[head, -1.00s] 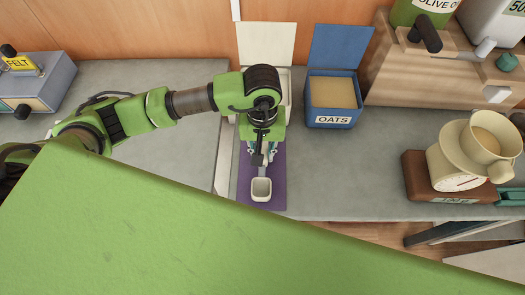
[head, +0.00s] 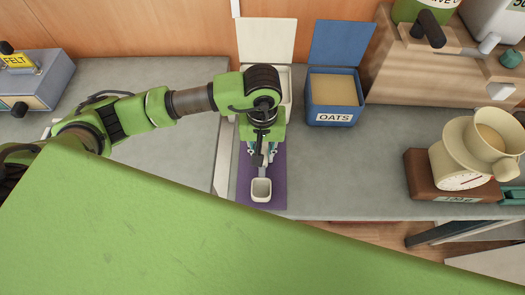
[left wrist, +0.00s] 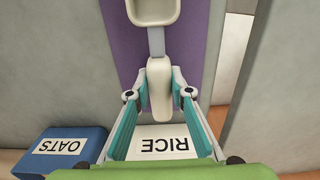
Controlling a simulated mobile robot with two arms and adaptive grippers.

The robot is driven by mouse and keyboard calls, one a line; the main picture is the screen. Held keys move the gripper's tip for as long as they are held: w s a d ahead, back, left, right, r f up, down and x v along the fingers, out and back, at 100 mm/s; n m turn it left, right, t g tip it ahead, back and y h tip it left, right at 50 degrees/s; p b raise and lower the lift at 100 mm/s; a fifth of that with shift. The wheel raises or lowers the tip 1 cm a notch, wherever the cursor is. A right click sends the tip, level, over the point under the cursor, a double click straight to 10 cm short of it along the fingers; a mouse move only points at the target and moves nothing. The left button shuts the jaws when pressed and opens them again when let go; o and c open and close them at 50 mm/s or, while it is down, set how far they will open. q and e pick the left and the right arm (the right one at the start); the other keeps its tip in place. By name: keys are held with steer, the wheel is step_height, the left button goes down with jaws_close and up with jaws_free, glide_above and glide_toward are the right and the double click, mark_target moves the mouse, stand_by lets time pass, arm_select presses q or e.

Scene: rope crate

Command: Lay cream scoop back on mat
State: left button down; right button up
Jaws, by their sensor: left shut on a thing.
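The cream scoop (head: 261,188) is over the purple mat (head: 277,190), its bowl toward the front edge of the counter. My left gripper (head: 262,152) is above the mat's back part, shut on the scoop's handle. In the left wrist view the handle (left wrist: 159,88) is between the two teal fingers of the gripper (left wrist: 160,98), with the bowl (left wrist: 153,10) beyond at the top and the mat (left wrist: 200,35) behind it. I cannot tell whether the scoop touches the mat. My right gripper is not in view.
Behind the gripper is a cream bin with its lid up (head: 266,42), labelled RICE in the left wrist view. A blue OATS bin (head: 334,112) stands to its right. A scale with a bowl (head: 463,160) is at the right. The counter between is clear.

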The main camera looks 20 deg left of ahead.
mark_target(262, 152)
arm_select(q)
steer(key=shift+f, duration=0.2)
steer(key=c, duration=1.7)
jaws_free()
steer(key=shift+r, duration=0.1)
step_height(262, 152, up, 12)
steer(key=shift+f, duration=0.1)
